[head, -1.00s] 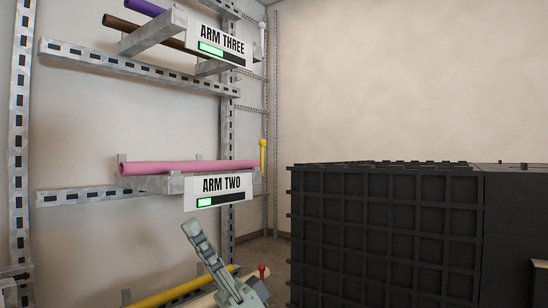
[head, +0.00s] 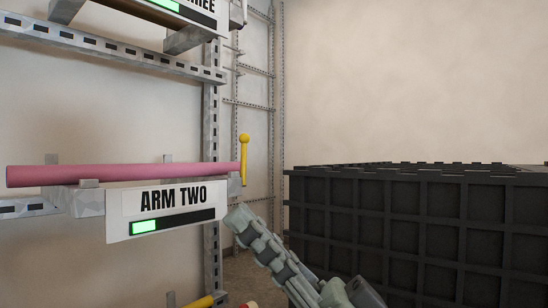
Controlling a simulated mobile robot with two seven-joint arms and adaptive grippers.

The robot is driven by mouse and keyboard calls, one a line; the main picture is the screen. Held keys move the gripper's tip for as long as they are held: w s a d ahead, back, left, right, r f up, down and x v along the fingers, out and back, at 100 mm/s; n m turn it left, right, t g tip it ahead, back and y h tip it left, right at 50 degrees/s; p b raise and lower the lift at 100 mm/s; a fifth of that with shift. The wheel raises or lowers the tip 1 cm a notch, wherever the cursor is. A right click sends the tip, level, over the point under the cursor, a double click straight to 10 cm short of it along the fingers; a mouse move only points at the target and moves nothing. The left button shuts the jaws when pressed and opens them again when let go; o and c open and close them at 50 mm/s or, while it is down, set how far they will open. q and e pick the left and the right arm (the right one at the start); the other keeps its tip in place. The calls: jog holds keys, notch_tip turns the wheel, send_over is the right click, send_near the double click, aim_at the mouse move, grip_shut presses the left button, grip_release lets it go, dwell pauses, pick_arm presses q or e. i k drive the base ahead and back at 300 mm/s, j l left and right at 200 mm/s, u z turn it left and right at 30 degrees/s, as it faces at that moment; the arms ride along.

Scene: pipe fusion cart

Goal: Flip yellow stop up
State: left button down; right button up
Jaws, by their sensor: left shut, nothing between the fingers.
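The yellow stop (head: 244,158) stands upright at the right end of the ARM TWO shelf arm, its round knob at the top. A pink pipe (head: 125,173) lies along that arm, its right end close to the stop. The ARM TWO sign (head: 172,207) hangs on the front of the arm, with a part-green bar. My right gripper is not in view.
A large black ribbed crate (head: 390,230) fills the right side, close to my left gripper. Metal rack posts (head: 212,120) stand behind the arm. A yellow pipe end (head: 200,301) shows below. The ARM THREE sign (head: 196,12) is cut off at the top.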

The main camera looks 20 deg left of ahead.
aim_at(244, 138)
jog(key=i, duration=1.2)
